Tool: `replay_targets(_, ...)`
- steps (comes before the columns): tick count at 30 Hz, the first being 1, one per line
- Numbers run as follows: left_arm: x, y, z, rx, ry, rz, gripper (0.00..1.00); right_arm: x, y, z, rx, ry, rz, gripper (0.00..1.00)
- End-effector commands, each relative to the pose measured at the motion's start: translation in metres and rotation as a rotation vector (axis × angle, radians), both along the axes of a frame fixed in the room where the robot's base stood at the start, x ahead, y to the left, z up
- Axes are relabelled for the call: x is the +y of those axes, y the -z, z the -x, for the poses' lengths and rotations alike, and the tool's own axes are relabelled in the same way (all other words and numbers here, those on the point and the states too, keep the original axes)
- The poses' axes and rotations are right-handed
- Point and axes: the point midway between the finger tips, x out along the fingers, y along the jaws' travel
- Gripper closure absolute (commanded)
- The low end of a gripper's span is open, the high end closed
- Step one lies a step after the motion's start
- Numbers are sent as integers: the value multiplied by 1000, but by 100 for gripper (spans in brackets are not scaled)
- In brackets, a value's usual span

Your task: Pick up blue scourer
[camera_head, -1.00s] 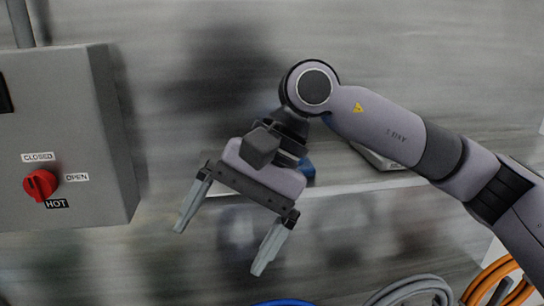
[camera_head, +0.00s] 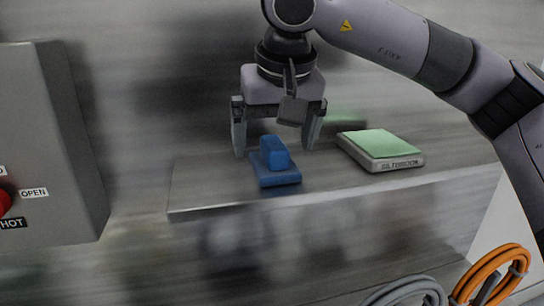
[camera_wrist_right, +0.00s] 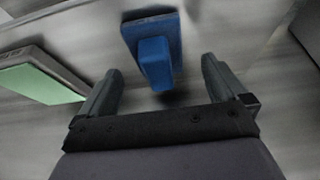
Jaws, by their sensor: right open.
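The blue scourer (camera_head: 276,179) lies on a metal shelf (camera_head: 215,192), with a flat blue base and a raised block-shaped grip on top. It also shows in the right wrist view (camera_wrist_right: 154,60), just beyond the fingertips and in line with the gap between them. My right gripper (camera_head: 276,150) is open and empty. Its fingers point down, one on each side of the scourer, slightly behind it, and look apart from it. In the right wrist view the two fingers (camera_wrist_right: 160,72) are spread wide. My left gripper is not in view.
A grey block with a green top (camera_head: 380,148) sits on the shelf to the right of the scourer. A grey control box (camera_head: 60,150) with a red knob is at the left. Grey and orange hoses (camera_head: 492,272) hang below right. The shelf's left end is clear.

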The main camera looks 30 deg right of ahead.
Motion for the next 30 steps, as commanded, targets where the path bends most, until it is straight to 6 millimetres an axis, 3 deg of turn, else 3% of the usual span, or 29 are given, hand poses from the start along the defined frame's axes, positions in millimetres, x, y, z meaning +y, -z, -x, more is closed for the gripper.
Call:
replay_targets(6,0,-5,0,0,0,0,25,-6,26,-11,2,2,-1,1)
replay_targets(14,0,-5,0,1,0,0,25,-7,31,-13,-1,2,-3,1)
replay_targets(15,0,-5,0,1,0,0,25,-6,31,-13,-1,2,-3,4)
replay_targets(20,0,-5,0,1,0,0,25,-6,31,-13,-1,2,-3,56)
replay_targets(21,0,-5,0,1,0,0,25,-6,30,-13,-1,2,-3,62)
replay_targets(30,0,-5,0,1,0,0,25,-6,29,-13,-2,2,-4,62)
